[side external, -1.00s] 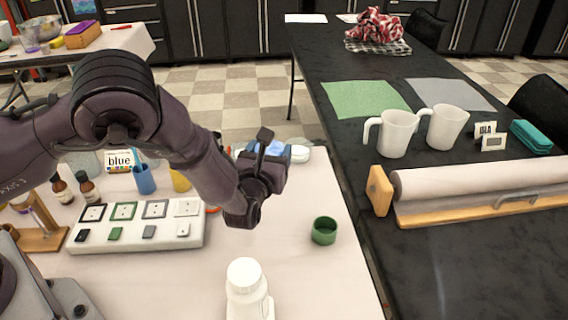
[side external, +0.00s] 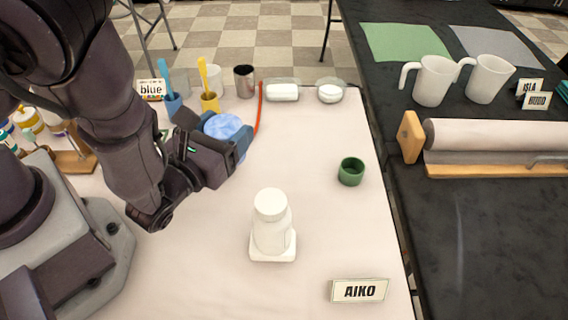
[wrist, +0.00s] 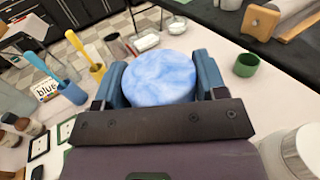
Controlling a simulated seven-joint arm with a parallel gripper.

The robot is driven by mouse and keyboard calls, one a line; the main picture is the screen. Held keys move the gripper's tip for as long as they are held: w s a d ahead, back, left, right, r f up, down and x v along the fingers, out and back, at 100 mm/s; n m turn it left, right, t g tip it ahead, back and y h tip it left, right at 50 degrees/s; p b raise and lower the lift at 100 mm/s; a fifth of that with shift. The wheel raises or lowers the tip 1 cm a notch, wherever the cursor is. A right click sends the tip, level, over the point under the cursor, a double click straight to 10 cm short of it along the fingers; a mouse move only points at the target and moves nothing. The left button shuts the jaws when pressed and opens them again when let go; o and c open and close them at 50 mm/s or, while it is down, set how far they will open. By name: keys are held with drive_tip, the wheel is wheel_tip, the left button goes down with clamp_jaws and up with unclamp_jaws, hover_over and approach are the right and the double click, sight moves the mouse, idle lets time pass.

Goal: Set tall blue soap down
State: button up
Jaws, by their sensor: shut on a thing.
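The blue soap (side external: 224,125) is a round, marbled blue-and-white piece. My gripper (side external: 222,138) is shut on it, with blue fingers on either side, and holds it over the white table left of centre. In the wrist view the soap (wrist: 160,78) sits between the two fingers (wrist: 162,85). Its lower part is hidden behind the gripper, so I cannot tell its full height or whether it touches the table.
A green cup (side external: 351,171) is to the right. The table's middle is clear.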

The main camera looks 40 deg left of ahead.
drive_tip(key=shift+s+a+r, duration=0.25)
drive_tip(key=shift+s+a, duration=0.15)
drive_tip(key=shift+s, duration=0.1)
drive_tip(key=shift+s+a+r, duration=0.2)
drive_tip(key=shift+s+a, duration=0.15)
drive_tip(key=shift+s, duration=0.1)
drive_tip(key=w+d+f, duration=0.1)
drive_tip(key=w+f, duration=0.2)
drive_tip(key=w, duration=0.1)
drive_tip(key=w+d+f, duration=0.1)
drive_tip(key=w+f, duration=0.2)
drive_tip(key=w, duration=0.1)
drive_tip(key=w+d+f, duration=0.1)
drive_tip(key=w+f, duration=0.2)
drive_tip(key=w, duration=0.2)
drive_tip(key=shift+d+f, duration=0.1)
drive_tip(key=shift+d, duration=0.15)
drive_tip(key=shift+w+d+f, duration=0.1)
drive_tip(key=shift+w+f, duration=0.05)
drive_tip(key=shift+f, duration=1.6)
drive_tip(key=shift+f, duration=0.15)
drive_tip(key=o, duration=1.1)
drive_tip(key=shift+c, duration=0.2)
